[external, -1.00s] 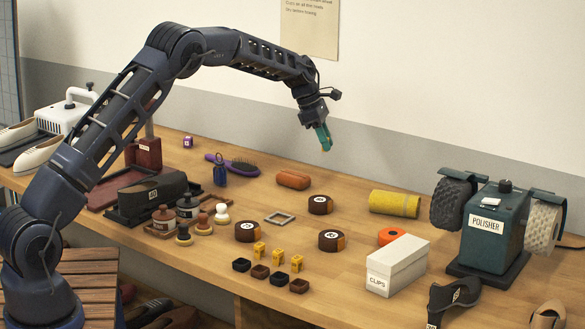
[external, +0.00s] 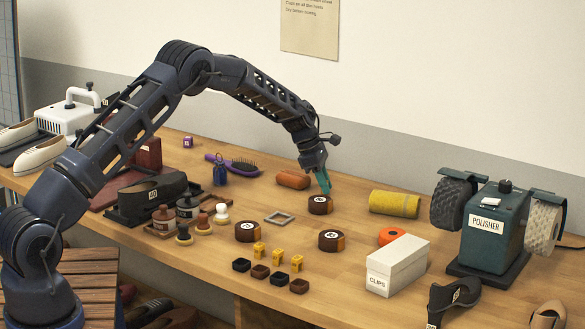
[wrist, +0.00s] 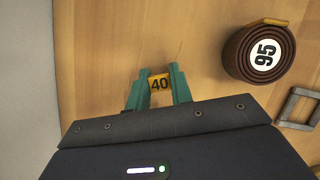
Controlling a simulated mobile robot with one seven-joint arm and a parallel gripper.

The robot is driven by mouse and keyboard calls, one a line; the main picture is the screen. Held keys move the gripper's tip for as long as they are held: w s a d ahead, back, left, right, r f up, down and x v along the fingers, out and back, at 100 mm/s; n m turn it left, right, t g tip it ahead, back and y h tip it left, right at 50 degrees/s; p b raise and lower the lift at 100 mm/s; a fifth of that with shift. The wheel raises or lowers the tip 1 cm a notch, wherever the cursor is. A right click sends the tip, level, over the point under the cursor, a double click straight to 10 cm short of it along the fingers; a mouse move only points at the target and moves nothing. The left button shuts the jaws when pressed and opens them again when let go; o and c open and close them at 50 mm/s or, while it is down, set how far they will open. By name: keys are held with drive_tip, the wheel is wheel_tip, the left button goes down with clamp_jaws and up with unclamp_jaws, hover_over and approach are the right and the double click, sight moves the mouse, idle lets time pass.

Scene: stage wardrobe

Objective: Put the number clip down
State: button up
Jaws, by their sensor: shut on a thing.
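The number clip (wrist: 159,83) is a small yellow piece marked 40. In the wrist view it sits between the two teal fingertips of my gripper (wrist: 159,87), which is shut on it. In the external view my gripper (external: 324,184) points down just behind a rolled brown belt (external: 320,205), low over the table. The clip cannot be made out there. I cannot tell whether it touches the wood. The same belt, marked 95, lies to the right of the fingers in the wrist view (wrist: 259,53), apart from them.
Two more rolled belts (external: 247,232) (external: 331,240), yellow clips (external: 278,257), small dark trays (external: 279,279) and a grey square frame (external: 280,218) lie nearer the front. An orange-brown roll (external: 293,179) is left of my gripper, a yellow roll (external: 394,203) right. Bare wood surrounds the fingertips.

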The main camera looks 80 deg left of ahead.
drive_tip(key=shift+f, duration=0.15)
drive_tip(key=o, duration=0.9)
drive_tip(key=shift+o, duration=0.2)
drive_tip(key=v, duration=1.2)
drive_tip(key=shift+s, duration=0.1)
